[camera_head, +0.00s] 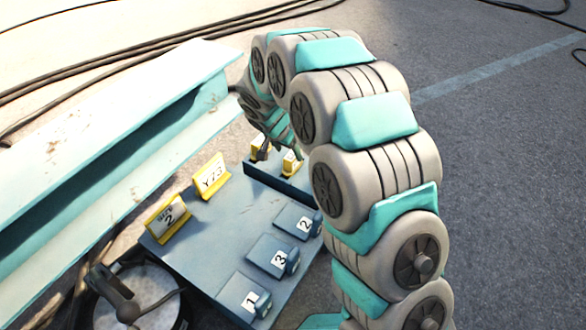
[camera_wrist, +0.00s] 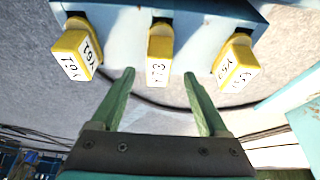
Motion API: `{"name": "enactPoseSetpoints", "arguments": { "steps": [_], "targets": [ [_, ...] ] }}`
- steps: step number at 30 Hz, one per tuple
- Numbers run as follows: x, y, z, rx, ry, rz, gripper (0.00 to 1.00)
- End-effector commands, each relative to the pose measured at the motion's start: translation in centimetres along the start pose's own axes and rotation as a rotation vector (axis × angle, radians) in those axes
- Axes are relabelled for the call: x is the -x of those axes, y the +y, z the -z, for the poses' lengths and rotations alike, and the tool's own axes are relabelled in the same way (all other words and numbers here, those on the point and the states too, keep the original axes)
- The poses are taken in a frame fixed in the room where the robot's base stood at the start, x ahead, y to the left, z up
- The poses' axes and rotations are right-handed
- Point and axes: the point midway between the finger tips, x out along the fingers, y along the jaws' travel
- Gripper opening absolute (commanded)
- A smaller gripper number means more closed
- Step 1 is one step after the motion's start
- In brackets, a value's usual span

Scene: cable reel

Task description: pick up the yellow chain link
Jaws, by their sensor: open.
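In the wrist view, three yellow pieces with black lettering on white faces sit in a row on a blue holder (camera_wrist: 215,12): a left one (camera_wrist: 76,54), a middle one (camera_wrist: 159,55) and a right one (camera_wrist: 236,64). The lettering is hard to read, and I cannot tell which piece is the chain link. My gripper (camera_wrist: 159,76) is open and empty, with the middle piece ahead, roughly between its fingertips. In the head view, two yellow pieces (camera_head: 291,163) show in the blue holder (camera_head: 285,185). My arm hides part of the holder and most of my gripper.
A blue-grey table (camera_head: 215,232) carries a yellow-framed "SIZE 2" sign (camera_head: 168,218), a "Y15"-like sign (camera_head: 211,177) and blue blocks numbered 1 (camera_head: 246,297), 3 (camera_head: 273,256) and 2 (camera_head: 298,222). A pale teal beam (camera_head: 120,150) lies at left. Black cables (camera_head: 150,45) cross the ground behind.

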Motion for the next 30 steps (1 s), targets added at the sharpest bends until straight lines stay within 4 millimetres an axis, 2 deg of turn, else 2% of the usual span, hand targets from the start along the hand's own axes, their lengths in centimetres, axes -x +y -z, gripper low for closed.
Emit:
{"name": "enactPoseSetpoints", "arguments": {
  "steps": [9,12,21,30],
  "targets": [
    [-4.2,0.2,0.4,0.0,-0.002,0.001,0.78],
    [-5.1,0.2,0.4,0.0,-0.001,0.002,0.78],
    [-5.4,0.2,0.4,0.0,-0.001,0.002,0.76],
    [-5.4,0.2,0.4,0.0,-0.001,0.001,0.43]
  ]
}}
